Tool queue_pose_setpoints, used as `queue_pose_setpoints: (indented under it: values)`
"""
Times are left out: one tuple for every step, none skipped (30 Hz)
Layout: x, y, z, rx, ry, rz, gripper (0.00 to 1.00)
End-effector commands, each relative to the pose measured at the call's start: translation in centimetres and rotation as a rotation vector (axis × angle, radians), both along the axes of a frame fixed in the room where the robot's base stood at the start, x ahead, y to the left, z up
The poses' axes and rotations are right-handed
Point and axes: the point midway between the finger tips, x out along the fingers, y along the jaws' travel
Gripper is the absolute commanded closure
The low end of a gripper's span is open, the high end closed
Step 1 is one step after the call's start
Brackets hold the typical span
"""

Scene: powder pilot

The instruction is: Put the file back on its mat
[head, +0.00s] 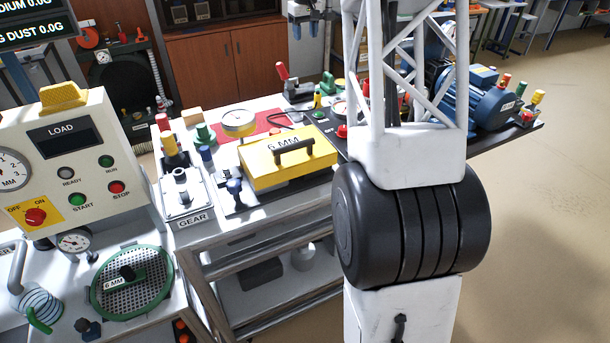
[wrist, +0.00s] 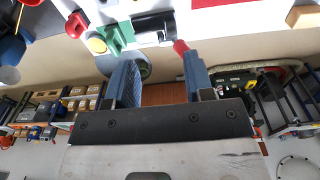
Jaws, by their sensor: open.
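A red mat (head: 266,122) lies on the bench at centre in the head view, behind the yellow 6 MM box. A red strip, likely the same mat (wrist: 209,3), shows at the top edge of the wrist view. I cannot pick out the file with certainty in either view. My gripper (wrist: 159,60) is open and empty in the wrist view, its two blue fingers well apart. A red-tipped part (wrist: 181,46) shows near the right fingertip; I cannot tell whether they touch. In the head view my gripper cannot be made out.
The yellow box (head: 288,165) with a black handle stands at the bench front. A blue motor (head: 480,100) is at the right. The GEAR unit (head: 182,190) is at the left.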

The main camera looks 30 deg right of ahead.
Motion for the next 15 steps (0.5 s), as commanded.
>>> queue_pose_setpoints:
  values:
    - [-1.1,1.0,0.7,-0.001,-0.004,0.001,0.52]
    - [-1.7,1.6,1.0,-0.001,-0.006,0.001,0.52]
    - [-2.5,2.4,1.4,-0.002,-0.009,0.001,0.52]
    - [-3.0,2.9,1.7,-0.003,-0.012,0.002,0.52]
    - [-3.7,3.5,2.0,-0.003,-0.014,0.001,0.52]
    - [-4.5,4.2,2.4,-0.004,-0.017,0.001,0.52]
    - [-5.2,4.7,2.6,-0.004,-0.019,0.0,0.52]
    - [-5.8,5.2,2.9,-0.004,-0.02,-0.001,0.52]
    - [-6.7,5.9,3.2,-0.005,-0.023,-0.001,0.52]
    - [-7.3,6.5,3.4,-0.005,-0.025,0.0,0.52]
    - [-7.9,7.0,3.7,-0.005,-0.028,0.0,0.52]
    - [-8.8,7.7,4.0,-0.006,-0.03,0.0,0.52]
    - [-9.5,8.2,4.2,-0.006,-0.033,-0.001,0.52]
    - [-10.2,8.7,4.4,-0.006,-0.035,-0.002,0.52]
    - [-11.1,9.3,4.6,-0.007,-0.039,-0.002,0.52]
